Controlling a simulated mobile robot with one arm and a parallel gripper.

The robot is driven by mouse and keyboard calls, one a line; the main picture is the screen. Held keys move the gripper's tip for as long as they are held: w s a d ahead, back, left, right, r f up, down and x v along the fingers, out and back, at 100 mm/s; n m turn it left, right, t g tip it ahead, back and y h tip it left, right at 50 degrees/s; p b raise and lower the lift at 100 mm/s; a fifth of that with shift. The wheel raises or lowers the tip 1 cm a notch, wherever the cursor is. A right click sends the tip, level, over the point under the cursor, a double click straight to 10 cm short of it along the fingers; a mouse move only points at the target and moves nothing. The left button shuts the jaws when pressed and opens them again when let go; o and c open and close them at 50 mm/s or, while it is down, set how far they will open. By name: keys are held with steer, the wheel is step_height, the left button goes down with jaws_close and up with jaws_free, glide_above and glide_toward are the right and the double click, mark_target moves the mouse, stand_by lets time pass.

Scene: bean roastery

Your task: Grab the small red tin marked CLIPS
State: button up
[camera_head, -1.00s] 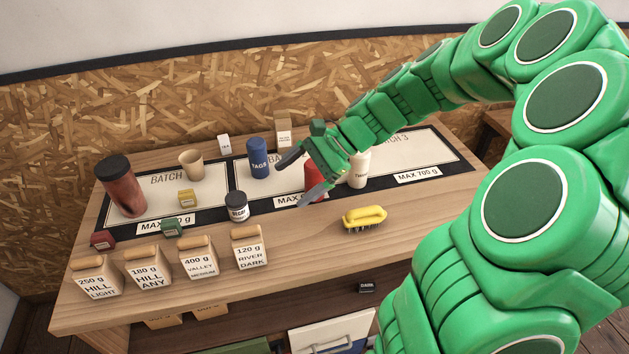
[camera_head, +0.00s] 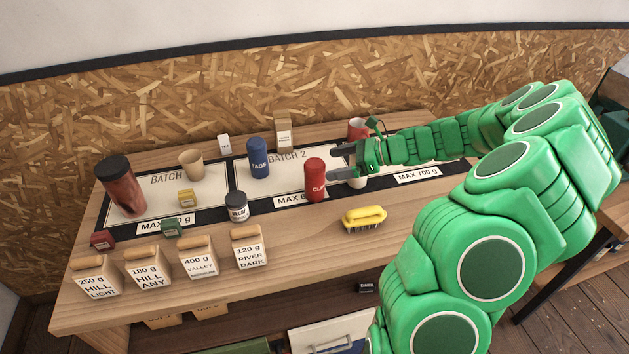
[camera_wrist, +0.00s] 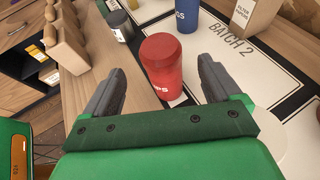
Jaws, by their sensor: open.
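The small red tin marked CLIPS (camera_head: 315,181) stands upright on the table, at the lower right corner of the BATCH 2 panel. In the wrist view the red tin (camera_wrist: 162,66) stands ahead of and between my gripper's two fingers, with part of its lettering showing. My gripper (camera_head: 332,162) is open and empty, just right of the tin in the head view. The wrist view shows its grey fingers (camera_wrist: 158,82) spread wide. I cannot tell whether either finger touches the tin.
A blue TAGS tin (camera_head: 258,158) and a dark-lidded jar (camera_head: 236,207) stand left of the red tin. A yellow brush (camera_head: 364,218) lies in front to the right.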

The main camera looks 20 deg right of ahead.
mark_target(324, 165)
steer(key=shift+x, duration=3.6)
steer(key=shift+c, duration=0.2)
steer(key=c, duration=1.2)
